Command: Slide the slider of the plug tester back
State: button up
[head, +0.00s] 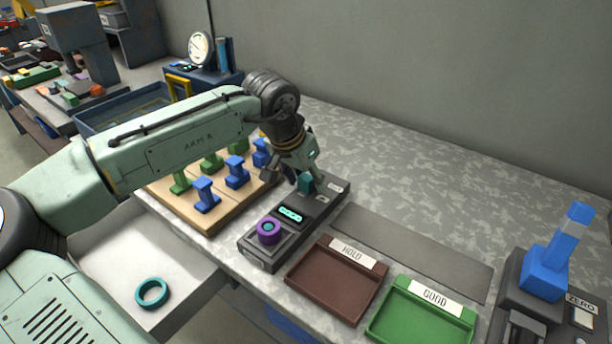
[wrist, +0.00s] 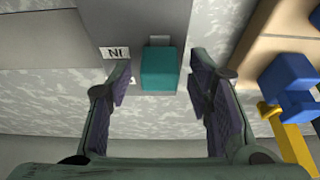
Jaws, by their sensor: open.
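The plug tester (head: 320,207) is a long dark grey box on the bench. It has a lit teal display (head: 290,214) and a purple ring-shaped part (head: 268,231) at its near end. Its slider is a teal block (head: 306,183) at the far end, also seen in the wrist view (wrist: 159,69). My gripper (head: 293,176) is over that far end. In the wrist view my gripper (wrist: 160,80) is open, with one finger on each side of the teal block and a gap on both sides. A white label (wrist: 115,53) lies left of the block there.
A wooden board (head: 208,222) with green and blue pegs stands just left of the tester. A brown HOLD tray (head: 337,288) and a green GOOD tray (head: 420,318) lie to its right. A blue plug stands in the grey ZERO station (head: 514,285). The bench behind is clear.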

jog(key=shift+c, duration=0.2)
grip_shut()
dwell(0.4)
